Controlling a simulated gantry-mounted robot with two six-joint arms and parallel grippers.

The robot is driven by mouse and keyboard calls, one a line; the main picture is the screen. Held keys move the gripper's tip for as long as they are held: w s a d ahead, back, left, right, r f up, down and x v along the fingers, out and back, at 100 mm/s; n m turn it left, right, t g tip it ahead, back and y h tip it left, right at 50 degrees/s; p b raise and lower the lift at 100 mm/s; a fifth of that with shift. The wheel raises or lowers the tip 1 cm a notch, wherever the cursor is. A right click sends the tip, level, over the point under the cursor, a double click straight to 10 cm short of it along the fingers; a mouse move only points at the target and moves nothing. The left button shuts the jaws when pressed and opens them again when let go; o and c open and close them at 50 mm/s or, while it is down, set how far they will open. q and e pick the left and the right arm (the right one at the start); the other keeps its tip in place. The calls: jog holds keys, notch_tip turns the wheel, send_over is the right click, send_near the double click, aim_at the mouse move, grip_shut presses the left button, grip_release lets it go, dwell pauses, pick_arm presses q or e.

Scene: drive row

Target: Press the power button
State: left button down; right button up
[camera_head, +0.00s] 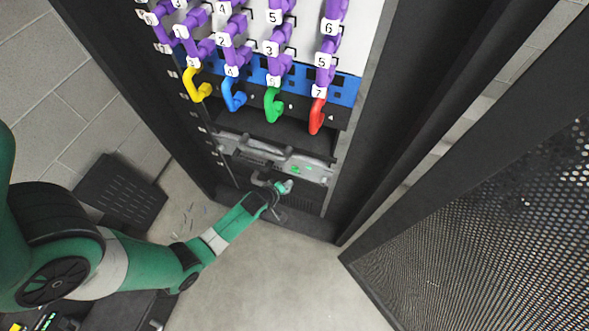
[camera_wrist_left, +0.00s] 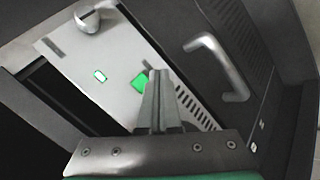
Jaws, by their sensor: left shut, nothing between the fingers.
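A grey drive unit (camera_head: 268,157) sits low in the rack, and its pale front panel (camera_wrist_left: 70,50) fills the upper left of the left wrist view. On the panel are a bright green square (camera_wrist_left: 138,84), which looks like the power button, and a smaller green light with a pale centre (camera_wrist_left: 100,75). My left gripper (camera_head: 285,187) is shut and empty, low in front of the unit. In the left wrist view its fingertips (camera_wrist_left: 158,74) overlap the right edge of the green square. I cannot tell whether they touch it. My right gripper is not in view.
Yellow (camera_head: 198,90), blue (camera_head: 233,95), green (camera_head: 273,106) and red (camera_head: 317,117) cables hang above the unit. A perforated door (camera_head: 490,230) stands open at right.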

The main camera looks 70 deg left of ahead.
pick_arm(q)
jog(key=shift+s+d, duration=0.75)
jog(key=shift+d, duration=0.1)
jog(key=shift+r, duration=0.1)
dwell(0.3)
